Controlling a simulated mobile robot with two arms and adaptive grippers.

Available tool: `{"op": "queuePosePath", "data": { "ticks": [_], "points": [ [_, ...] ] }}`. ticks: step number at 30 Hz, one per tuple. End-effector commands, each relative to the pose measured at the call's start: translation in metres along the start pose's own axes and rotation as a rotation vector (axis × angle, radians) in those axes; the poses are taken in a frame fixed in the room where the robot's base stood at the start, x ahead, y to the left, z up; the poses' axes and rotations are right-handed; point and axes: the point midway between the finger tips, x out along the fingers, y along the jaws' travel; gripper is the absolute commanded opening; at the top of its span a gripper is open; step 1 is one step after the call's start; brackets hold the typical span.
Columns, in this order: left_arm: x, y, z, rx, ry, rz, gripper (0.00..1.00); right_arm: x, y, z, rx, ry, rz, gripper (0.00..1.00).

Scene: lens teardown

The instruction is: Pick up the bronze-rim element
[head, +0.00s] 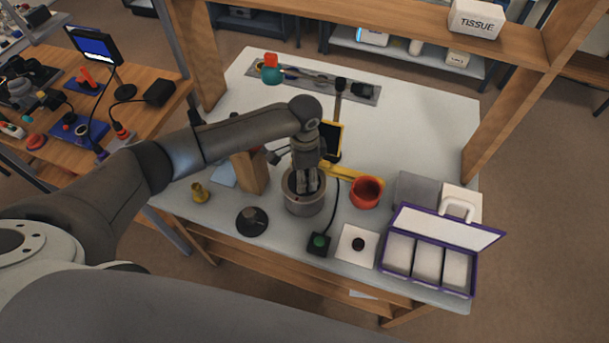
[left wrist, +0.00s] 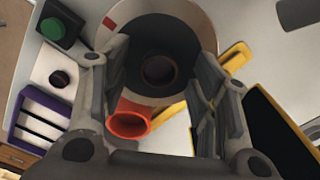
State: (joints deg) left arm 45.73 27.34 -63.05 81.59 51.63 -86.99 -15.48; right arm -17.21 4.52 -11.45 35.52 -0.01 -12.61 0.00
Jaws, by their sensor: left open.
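A grey lens barrel (head: 304,207) stands upright on the white table, with its open end up. My left gripper (head: 308,184) points down into its mouth. In the left wrist view the barrel (left wrist: 190,12) has a dark inside, and a small round piece with a brownish rim (left wrist: 158,70) shows deep in it. I take this piece for the bronze-rim element, but the dark makes it hard to be sure. My left gripper (left wrist: 159,62) is open, with one finger on each side of the piece and nothing between them. My right gripper is in neither view.
A red cup (head: 366,192) stands just right of the barrel. A purple-edged case (head: 428,274) with white compartments is at the front right. A black cone-like piece (head: 252,221), a green button box (head: 319,243) and a wooden block (head: 248,172) stand close by. The table's back right is clear.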

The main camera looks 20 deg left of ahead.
Motion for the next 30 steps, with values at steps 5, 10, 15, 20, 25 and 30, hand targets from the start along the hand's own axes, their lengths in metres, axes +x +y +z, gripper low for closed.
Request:
{"op": "queuePosePath", "data": {
  "ticks": [5,10,15,20,25,30],
  "points": [
    [0.001,0.0,0.0,0.001,0.0,0.0,0.54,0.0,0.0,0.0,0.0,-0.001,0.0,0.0],
    [0.0,0.0,0.0,0.001,0.0,0.0,0.32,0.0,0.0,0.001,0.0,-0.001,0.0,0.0],
    [0.0,0.0,0.0,0.001,0.0,0.0,0.13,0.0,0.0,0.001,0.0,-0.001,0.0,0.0],
    [0.0,0.0,0.0,0.001,0.0,0.0,0.13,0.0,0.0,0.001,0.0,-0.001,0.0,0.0],
    [-0.002,0.0,0.0,0.001,0.001,0.0,0.13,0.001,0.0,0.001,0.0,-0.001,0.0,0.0],
    [-0.014,0.0,-0.001,0.002,0.002,-0.001,0.13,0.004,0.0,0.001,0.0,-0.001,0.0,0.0]
  ]
}}
